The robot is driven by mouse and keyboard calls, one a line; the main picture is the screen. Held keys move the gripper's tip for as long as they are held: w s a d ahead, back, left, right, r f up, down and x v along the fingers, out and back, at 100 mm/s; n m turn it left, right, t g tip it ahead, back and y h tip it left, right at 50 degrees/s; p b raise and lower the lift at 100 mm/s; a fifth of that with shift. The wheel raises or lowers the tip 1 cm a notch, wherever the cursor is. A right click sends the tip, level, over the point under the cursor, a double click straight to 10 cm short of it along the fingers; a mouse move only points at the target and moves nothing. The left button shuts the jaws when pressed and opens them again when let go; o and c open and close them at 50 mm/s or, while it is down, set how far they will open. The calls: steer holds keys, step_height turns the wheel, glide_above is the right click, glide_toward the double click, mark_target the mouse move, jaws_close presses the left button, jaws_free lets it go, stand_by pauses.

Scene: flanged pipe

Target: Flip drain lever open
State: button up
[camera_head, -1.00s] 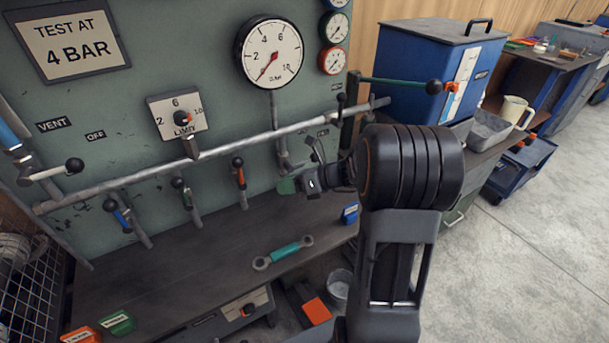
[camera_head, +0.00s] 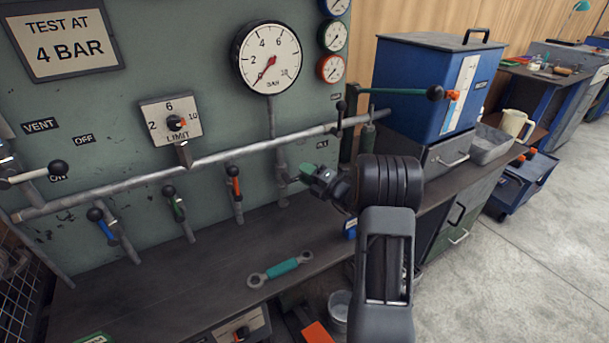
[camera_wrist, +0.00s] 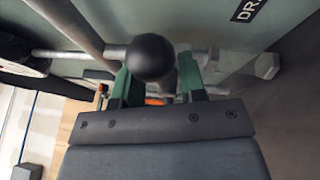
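My gripper (camera_head: 306,172) is in front of the panel, near its right end, with green fingers reaching left. In the wrist view the fingers (camera_wrist: 157,72) are spread apart. A black ball knob (camera_wrist: 152,57) shows between them there; contact cannot be told, and the ball hides what lies behind it. A label starting "DR" (camera_wrist: 249,10) is on the panel beyond. In the head view a black-knobbed lever (camera_head: 341,106) stands upright at the pipe's right end, above my gripper. I cannot tell whether it is the knob in the wrist view.
A long grey pipe (camera_head: 225,153) crosses the panel. Levers with blue (camera_head: 104,228), green (camera_head: 177,206) and orange (camera_head: 235,186) handles stand below it. A teal-gripped wrench (camera_head: 281,269) lies on the bench.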

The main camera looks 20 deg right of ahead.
steer(key=shift+w+a, duration=0.15)
steer(key=shift+w, duration=0.15)
steer(key=shift+r, duration=0.1)
jaws_close()
stand_by(0.4)
